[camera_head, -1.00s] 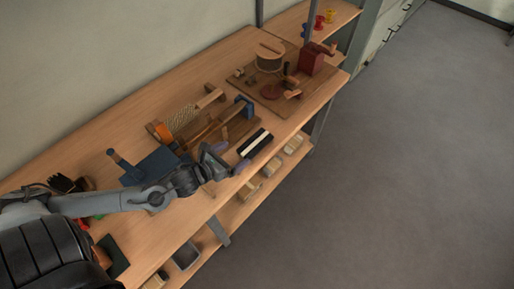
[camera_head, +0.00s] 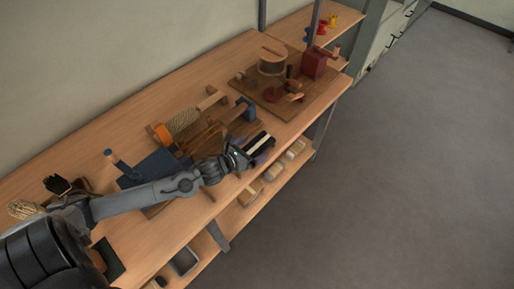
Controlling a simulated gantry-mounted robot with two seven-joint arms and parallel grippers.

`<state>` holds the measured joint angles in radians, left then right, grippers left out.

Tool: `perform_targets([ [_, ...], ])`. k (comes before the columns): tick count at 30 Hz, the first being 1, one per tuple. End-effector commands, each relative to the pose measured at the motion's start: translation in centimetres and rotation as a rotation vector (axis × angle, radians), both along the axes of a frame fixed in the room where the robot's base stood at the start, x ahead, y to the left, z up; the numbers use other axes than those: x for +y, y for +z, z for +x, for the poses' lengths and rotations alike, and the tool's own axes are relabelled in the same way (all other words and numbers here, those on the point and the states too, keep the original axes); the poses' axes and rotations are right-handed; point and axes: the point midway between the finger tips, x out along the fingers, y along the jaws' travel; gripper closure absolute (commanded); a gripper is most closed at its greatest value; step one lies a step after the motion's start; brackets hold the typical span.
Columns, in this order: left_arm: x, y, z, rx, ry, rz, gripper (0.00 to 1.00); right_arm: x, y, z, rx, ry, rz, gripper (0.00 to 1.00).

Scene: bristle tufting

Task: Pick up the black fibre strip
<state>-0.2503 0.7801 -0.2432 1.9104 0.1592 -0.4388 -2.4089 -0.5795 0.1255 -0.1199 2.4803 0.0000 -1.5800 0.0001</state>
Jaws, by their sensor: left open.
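The black fibre strip (camera_head: 265,146) lies near the front edge of the bench, beside a pale strip (camera_head: 256,140). I cannot tell whether the two are joined. My left gripper (camera_head: 252,153) is open and is at the near end of the strips, with its hand hiding part of them. Its purplish fingertips are small in view, and I cannot tell whether they touch the black strip. My right gripper is not in view.
A wooden board (camera_head: 247,88) with a spool and red device is farther back. A lower shelf (camera_head: 238,206) holds pale blocks.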

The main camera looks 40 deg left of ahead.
Motion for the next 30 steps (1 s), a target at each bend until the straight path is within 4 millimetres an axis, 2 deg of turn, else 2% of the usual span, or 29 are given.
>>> perform_targets([
  [10, -0.02, -0.2, 0.52, 0.0, 0.0, 0.0, 0.04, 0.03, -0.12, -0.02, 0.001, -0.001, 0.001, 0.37],
  [21, -0.02, -0.17, 0.52, 0.0, 0.0, 0.0, 0.58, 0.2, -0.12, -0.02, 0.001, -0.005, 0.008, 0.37],
  [30, -0.01, 0.04, 0.53, -0.001, 0.0, 0.001, 0.59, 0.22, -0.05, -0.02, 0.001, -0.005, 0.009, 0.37],
])
